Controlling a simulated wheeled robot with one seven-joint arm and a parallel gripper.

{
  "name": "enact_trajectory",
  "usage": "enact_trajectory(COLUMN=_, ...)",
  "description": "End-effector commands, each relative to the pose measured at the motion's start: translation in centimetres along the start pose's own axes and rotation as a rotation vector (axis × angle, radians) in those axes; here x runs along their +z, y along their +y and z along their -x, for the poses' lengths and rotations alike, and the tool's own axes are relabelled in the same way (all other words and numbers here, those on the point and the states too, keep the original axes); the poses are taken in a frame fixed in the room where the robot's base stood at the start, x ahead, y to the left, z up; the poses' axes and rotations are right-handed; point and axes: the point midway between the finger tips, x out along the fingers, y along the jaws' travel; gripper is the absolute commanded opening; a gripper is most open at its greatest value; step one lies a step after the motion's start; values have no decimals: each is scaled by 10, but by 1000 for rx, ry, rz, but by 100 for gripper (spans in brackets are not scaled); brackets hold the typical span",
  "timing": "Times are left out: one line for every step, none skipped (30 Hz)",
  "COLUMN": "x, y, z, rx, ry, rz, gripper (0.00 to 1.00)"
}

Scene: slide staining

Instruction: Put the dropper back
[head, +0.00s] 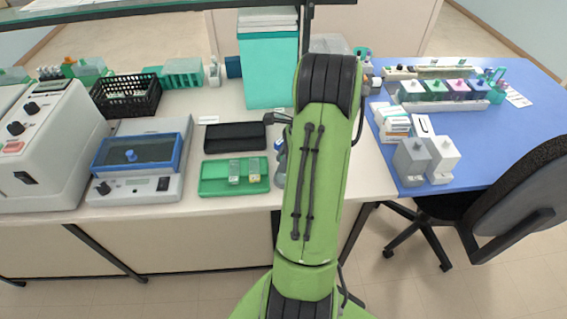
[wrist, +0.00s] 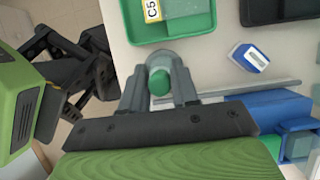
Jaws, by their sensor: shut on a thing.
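In the wrist view my gripper (wrist: 159,92) is shut on the dropper (wrist: 160,81), of which a green rounded end shows between the two grey fingers. A grey-green rounded shape surrounds the far side of this end; I cannot tell whether it is a bottle or part of the dropper. The dropper's tip is hidden. In the head view my green arm covers the gripper and the dropper.
A green tray (head: 207,187) with labelled boxes lies beside the gripper; it also shows in the wrist view (wrist: 133,32). A black case (head: 235,137) lies behind it. A small blue-and-white item (wrist: 249,57) lies nearby. A blue-topped table (head: 500,140) and chair stand right.

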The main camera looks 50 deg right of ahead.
Motion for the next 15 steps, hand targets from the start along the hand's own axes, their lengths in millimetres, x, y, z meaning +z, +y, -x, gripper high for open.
enact_trajectory(x=0, y=0, z=-1, rx=0, ry=0, rz=0, gripper=1)
enact_trajectory(x=0, y=0, z=0, rx=-1, ry=1, rz=0, gripper=1)
enact_trajectory(x=0, y=0, z=0, rx=-1, ry=0, rz=0, gripper=1)
enact_trajectory(x=0, y=0, z=0, rx=-1, ry=1, rz=0, gripper=1)
enact_trajectory(x=0, y=0, z=0, rx=-1, ry=0, rz=0, gripper=1)
enact_trajectory(x=0, y=0, z=0, rx=-1, ry=0, rz=0, gripper=1)
enact_trajectory(x=0, y=0, z=0, rx=0, ry=0, rz=0, gripper=1)
enact_trajectory(x=-1, y=0, z=-1, rx=0, ry=0, rz=0, gripper=1)
enact_trajectory(x=-1, y=0, z=-2, rx=0, ry=0, rz=0, gripper=1)
enact_trajectory(x=-1, y=0, z=-3, rx=1, ry=0, rz=0, gripper=1)
enact_trajectory(x=-2, y=0, z=-4, rx=1, ry=0, rz=0, gripper=1)
enact_trajectory(x=-2, y=0, z=-5, rx=1, ry=0, rz=0, gripper=1)
enact_trajectory(x=-3, y=0, z=-6, rx=1, ry=0, rz=0, gripper=1)
enact_trajectory(x=-3, y=0, z=-7, rx=1, ry=0, rz=0, gripper=1)
enact_trajectory(x=-4, y=0, z=-8, rx=1, ry=0, rz=0, gripper=1)
